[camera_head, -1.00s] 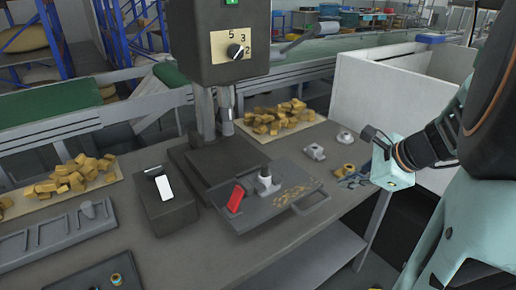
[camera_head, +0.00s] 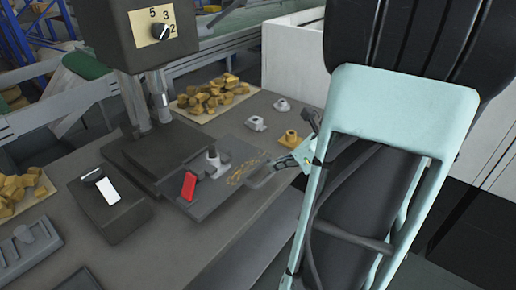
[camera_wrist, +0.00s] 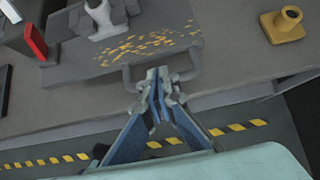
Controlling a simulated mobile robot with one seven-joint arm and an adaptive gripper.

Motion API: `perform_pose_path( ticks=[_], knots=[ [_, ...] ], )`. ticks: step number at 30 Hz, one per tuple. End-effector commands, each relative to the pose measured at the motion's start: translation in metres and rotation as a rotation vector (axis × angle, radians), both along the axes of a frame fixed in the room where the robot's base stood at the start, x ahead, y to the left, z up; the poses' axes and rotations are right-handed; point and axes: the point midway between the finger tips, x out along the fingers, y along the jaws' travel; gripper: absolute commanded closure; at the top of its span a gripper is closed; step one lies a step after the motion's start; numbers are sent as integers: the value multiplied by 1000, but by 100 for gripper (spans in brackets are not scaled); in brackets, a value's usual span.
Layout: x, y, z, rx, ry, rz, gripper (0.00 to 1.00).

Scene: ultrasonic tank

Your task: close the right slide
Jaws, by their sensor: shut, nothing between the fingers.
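The slide is a dark flat plate (camera_head: 225,190) extending from the machine's base, with a red block (camera_head: 188,186), a small grey fitting (camera_head: 213,160) and yellow chips on it. In the wrist view the slide (camera_wrist: 85,65) shows from above. Its grey bar handle (camera_wrist: 193,68) faces my gripper. My gripper (camera_wrist: 156,82) is shut and empty, its fingertips overlapping the middle of the handle in that view; I cannot tell if they touch. In the head view my gripper (camera_head: 283,162) is beside the slide's right end, partly hidden by my arm.
A machine column with a dial (camera_head: 160,30) stands over the table. A black box with a white switch (camera_head: 108,192) is left of the slide. A yellow-brown fitting (camera_head: 289,139) lies behind my gripper. A white partition (camera_head: 290,55) stands behind. A yellow-black stripe (camera_wrist: 80,158) runs below the table edge.

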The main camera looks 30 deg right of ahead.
Motion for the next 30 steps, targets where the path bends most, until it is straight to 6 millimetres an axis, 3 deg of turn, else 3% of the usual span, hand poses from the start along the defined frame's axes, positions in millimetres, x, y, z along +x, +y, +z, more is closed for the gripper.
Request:
perform_pose_path(
  ticks=[3,9,25,30],
  knots=[
    [14,6,-18,1,1,3,100],
    [31,11,-33,-1,0,3,100],
    [36,13,-36,-3,0,3,100],
    [49,18,-36,-3,-1,4,100]
  ],
)
